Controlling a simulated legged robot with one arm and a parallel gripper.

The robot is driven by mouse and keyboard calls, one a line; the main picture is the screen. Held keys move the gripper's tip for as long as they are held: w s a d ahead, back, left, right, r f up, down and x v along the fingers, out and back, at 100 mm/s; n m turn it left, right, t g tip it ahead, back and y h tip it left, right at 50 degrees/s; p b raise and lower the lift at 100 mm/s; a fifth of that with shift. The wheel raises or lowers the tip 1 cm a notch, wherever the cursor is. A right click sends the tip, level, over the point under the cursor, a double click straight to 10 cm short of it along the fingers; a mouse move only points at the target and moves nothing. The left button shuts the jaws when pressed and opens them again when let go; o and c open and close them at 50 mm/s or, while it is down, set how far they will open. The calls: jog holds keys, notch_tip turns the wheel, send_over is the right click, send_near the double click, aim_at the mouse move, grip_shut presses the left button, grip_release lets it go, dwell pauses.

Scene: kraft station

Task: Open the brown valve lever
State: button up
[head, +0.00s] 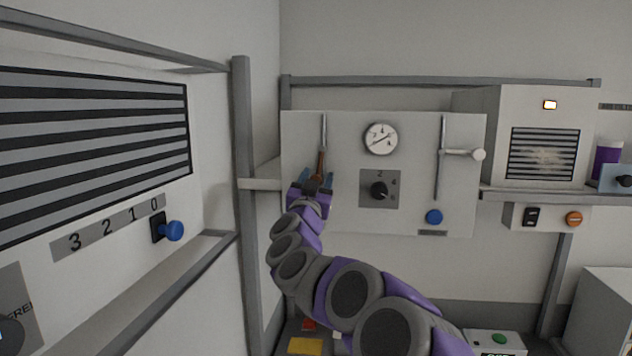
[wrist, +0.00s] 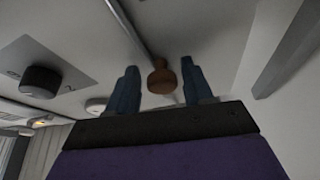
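The brown valve lever (head: 320,163) hangs downward, in line with a thin vertical pipe on the left part of the pale panel. Its rounded brown end (wrist: 161,80) shows in the wrist view between my two blue fingers. My gripper (head: 317,180) is at the lever's lower end, and it also shows in the wrist view (wrist: 160,85). The fingers are apart, with a narrow gap on each side of the lever, so it looks unclamped. In the head view my gripper hides the lever's lowest part.
The panel (head: 300,215) also carries a round gauge (head: 381,139), a black rotary knob (head: 379,190), a blue button (head: 434,217) and a pale lever (head: 462,153) on a second pipe. A grey upright post (head: 243,200) stands close to the left of my arm.

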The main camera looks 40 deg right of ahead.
jog(key=shift+f, duration=0.1)
jog(key=b+v, duration=0.2)
jog(key=v, duration=1.5)
jog(key=shift+w+a+f, duration=0.1)
jog(key=shift+a+f, duration=0.05)
jog(key=shift+f, duration=0.05)
